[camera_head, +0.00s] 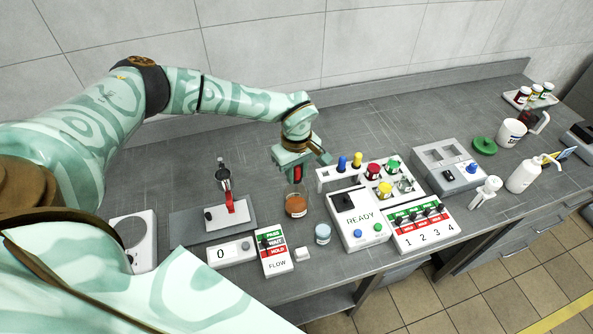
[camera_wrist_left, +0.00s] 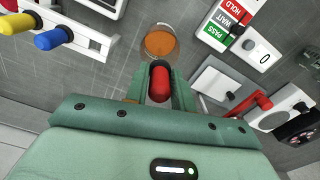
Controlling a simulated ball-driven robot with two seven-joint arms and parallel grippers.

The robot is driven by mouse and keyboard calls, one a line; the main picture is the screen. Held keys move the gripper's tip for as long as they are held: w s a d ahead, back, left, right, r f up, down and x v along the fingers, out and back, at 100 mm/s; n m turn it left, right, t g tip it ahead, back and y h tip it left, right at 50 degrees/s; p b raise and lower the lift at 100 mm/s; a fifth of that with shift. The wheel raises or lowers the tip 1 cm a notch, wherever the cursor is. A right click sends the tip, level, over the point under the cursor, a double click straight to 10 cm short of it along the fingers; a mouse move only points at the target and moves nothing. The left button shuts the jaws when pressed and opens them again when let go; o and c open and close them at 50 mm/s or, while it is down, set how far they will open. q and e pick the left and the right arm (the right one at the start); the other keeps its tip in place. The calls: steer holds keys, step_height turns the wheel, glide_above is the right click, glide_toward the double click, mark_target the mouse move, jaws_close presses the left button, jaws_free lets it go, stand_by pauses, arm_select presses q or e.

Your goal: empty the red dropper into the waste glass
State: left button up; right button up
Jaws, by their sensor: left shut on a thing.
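My left gripper (camera_head: 297,174) is shut on the red dropper (camera_wrist_left: 160,84), whose red bulb sits between the two fingers. The bulb also shows as a small red patch in the head view (camera_head: 298,173). A clear glass (camera_head: 296,205) with orange-brown liquid stands on the bench directly below the gripper; it is likely the waste glass. In the left wrist view the glass (camera_wrist_left: 159,42) lies just beyond the fingertips. The dropper's tip is hidden, so I cannot tell whether it is inside the glass. My right gripper is not in view.
A white rack with a blue dropper (camera_head: 342,163) and a yellow dropper (camera_head: 357,160) stands right of the glass. The READY box (camera_head: 358,222) is in front of it. A small jar (camera_head: 323,234), the FLOW panel (camera_head: 274,251) and a red-handled stand (camera_head: 229,206) are nearby.

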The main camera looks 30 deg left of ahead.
arm_select(q)
step_height(320, 180, up, 6)
steer(key=p, duration=0.6)
stand_by(0.6)
